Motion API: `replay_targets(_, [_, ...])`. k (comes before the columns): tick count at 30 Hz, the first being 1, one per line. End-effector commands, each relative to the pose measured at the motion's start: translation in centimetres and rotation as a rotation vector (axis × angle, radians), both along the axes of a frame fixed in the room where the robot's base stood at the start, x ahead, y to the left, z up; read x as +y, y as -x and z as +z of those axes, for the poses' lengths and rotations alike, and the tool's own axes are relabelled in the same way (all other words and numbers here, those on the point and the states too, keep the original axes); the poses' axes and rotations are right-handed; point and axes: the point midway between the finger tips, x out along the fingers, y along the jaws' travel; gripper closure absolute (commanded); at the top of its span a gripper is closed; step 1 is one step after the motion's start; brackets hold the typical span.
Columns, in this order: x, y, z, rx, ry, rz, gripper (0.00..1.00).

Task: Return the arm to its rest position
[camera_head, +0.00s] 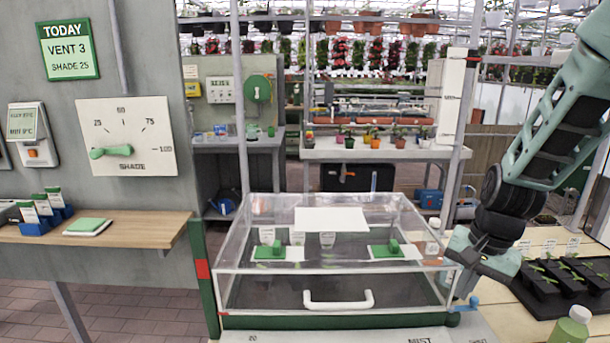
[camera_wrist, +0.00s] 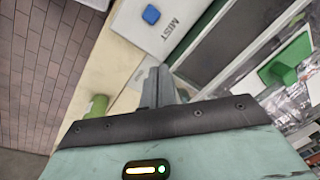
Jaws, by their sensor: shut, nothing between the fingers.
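My gripper (camera_head: 462,286) hangs at the right front corner of a clear box with a white handle (camera_head: 338,302). My arm comes down to it from the upper right. In the wrist view my fingers (camera_wrist: 160,84) are together with nothing between them. They are above a pale panel marked MIST (camera_wrist: 176,24), which has a blue knob (camera_wrist: 151,14). I cannot tell whether my gripper touches the box; it overlaps the box's corner in the head view.
A tray of black seedling pots (camera_head: 565,285) and a green bottle (camera_head: 571,327) stand at the right. A wall panel with a green-handled SHADE dial (camera_head: 127,137) and a wooden shelf (camera_head: 130,228) are at the left. A plant bench (camera_head: 375,150) is behind.

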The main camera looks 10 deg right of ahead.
Motion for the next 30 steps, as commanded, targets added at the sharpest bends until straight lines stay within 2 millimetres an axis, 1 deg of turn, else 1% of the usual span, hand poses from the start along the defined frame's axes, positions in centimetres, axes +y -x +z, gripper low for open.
replay_targets(1, [1.9,0.4,0.8,-0.028,0.040,0.180,1.00])
replay_targets(3, [4.1,0.9,1.6,-0.065,0.101,0.427,1.00])
replay_targets(5, [5.9,1.5,2.2,-0.096,0.154,0.629,1.00])
replay_targets(6, [6.9,1.8,2.6,-0.118,0.190,0.760,1.00])
replay_targets(8, [8.6,2.4,3.1,-0.146,0.240,0.946,1.00])
replay_targets(9, [10.2,2.7,3.1,-0.134,0.218,0.973,1.00])
replay_targets(11, [12.5,3.5,3.3,-0.124,0.198,1.035,1.00])
replay_targets(12, [14.0,4.2,3.4,-0.116,0.187,1.082,1.00])
replay_targets(14, [16.4,5.4,3.7,-0.104,0.170,1.156,1.00])
replay_targets(15, [17.8,6.4,3.8,-0.096,0.161,1.207,1.00])
replay_targets(17, [19.9,8.0,4.1,-0.079,0.147,1.283,1.00])
replay_targets(18, [21.2,9.1,4.2,-0.069,0.139,1.336,1.00])
replay_targets(21, [23.9,12.1,4.6,-0.039,0.125,1.456,1.00])
replay_targets(24, [25.4,14.3,4.8,-0.015,0.117,1.540,1.00])
replay_targets(25, [25.6,14.8,4.9,-0.010,0.116,1.555,1.00])
replay_targets(27, [25.9,15.4,4.9,-0.003,0.115,1.576,1.00])
replay_targets(30, [26.0,15.5,4.9,-0.001,0.113,1.579,1.00])
